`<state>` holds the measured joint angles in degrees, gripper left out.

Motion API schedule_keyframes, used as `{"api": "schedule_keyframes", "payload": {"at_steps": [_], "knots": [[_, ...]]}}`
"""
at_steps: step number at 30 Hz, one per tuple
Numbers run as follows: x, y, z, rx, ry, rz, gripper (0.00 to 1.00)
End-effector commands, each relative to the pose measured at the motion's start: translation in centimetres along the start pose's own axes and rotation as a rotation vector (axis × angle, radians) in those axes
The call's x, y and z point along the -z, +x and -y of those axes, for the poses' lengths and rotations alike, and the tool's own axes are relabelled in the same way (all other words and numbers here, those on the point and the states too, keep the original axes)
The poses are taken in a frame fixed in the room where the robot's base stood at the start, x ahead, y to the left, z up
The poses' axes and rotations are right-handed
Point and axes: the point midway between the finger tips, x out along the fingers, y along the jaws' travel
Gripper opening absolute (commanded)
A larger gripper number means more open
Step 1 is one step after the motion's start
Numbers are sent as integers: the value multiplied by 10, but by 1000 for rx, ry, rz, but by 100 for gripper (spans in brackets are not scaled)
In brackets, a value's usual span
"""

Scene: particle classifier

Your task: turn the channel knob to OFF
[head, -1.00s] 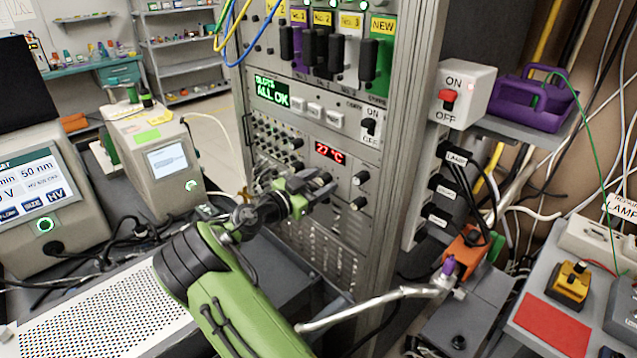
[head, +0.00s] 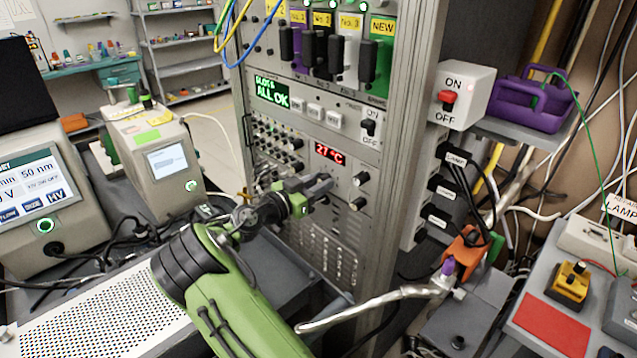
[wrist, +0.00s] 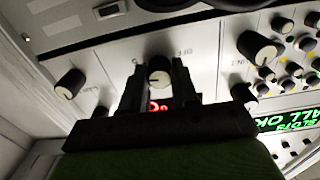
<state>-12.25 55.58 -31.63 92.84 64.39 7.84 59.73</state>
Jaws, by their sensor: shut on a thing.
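My gripper (head: 322,185) is at the front of the rack's lower panel, below and left of the red 27 °C display (head: 329,153). In the wrist view its two dark fingers (wrist: 160,80) stand on either side of a round knob (wrist: 159,72) with a pale face and black side, and are shut on it. The panel appears upside down there. A small label lies just beside the knob, but I cannot read it surely. In the head view my fingers hide this knob. Where its pointer stands is unclear.
Two other knobs (head: 361,179) (head: 357,204) sit close to the right of my gripper. Rows of small knobs (head: 275,143) lie to the left. An ON/OFF switch box (head: 464,96) is at the rack's right.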

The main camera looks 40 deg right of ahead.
Motion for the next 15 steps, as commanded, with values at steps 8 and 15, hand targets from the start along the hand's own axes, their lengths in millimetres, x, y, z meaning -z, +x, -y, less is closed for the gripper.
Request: {"api": "schedule_keyframes", "payload": {"at_steps": [8,15], "knots": [[1,0,0,1,-256,-1,0],[1,-1,0,1,-485,-3,0]]}}
